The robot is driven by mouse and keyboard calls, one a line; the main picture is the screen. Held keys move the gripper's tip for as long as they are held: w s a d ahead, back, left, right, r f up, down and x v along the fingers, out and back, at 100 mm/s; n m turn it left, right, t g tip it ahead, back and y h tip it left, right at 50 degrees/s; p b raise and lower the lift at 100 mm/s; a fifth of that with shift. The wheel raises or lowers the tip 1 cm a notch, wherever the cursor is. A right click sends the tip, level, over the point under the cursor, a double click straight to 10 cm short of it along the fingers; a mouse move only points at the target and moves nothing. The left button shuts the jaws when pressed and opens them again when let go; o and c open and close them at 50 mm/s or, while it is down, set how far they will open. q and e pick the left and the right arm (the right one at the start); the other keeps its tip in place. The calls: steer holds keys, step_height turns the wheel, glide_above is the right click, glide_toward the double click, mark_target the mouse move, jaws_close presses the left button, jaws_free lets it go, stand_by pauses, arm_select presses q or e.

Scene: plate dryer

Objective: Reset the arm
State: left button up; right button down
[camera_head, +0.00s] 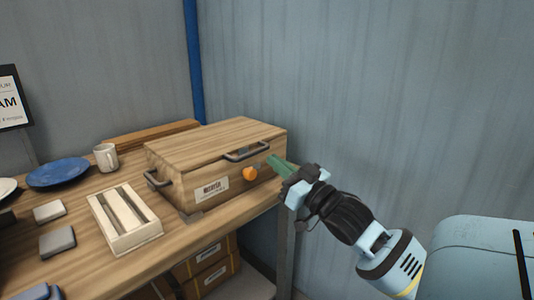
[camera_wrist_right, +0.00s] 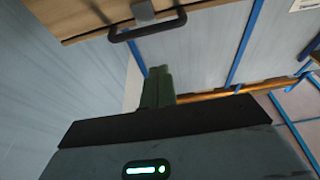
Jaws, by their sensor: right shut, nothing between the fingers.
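My right gripper (camera_head: 277,163) is shut and empty, with its green fingers pointing left, close to the right end of a wooden box. In the right wrist view its green fingers (camera_wrist_right: 158,86) are together. The wooden box (camera_head: 205,150) stands closed at the table's right end, with dark handles and an orange knob (camera_head: 250,174) on its front. In the right wrist view a dark handle (camera_wrist_right: 147,31) shows just beyond the fingertips, and I see a gap between them. My left gripper is not in view.
The wooden table (camera_head: 92,268) carries a white slotted rack (camera_head: 126,222), a blue plate (camera_head: 58,172), a white mug (camera_head: 106,157) and grey blocks (camera_head: 57,241). Boxes (camera_head: 207,254) sit below. A wall stands behind, and open space lies right of the table.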

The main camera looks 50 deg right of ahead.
steer(key=shift+f+v, duration=0.15)
steer(key=shift+v, duration=0.5)
steer(key=shift+f+v, duration=0.15)
steer(key=shift+v, duration=0.5)
steer(key=shift+w, duration=0.1)
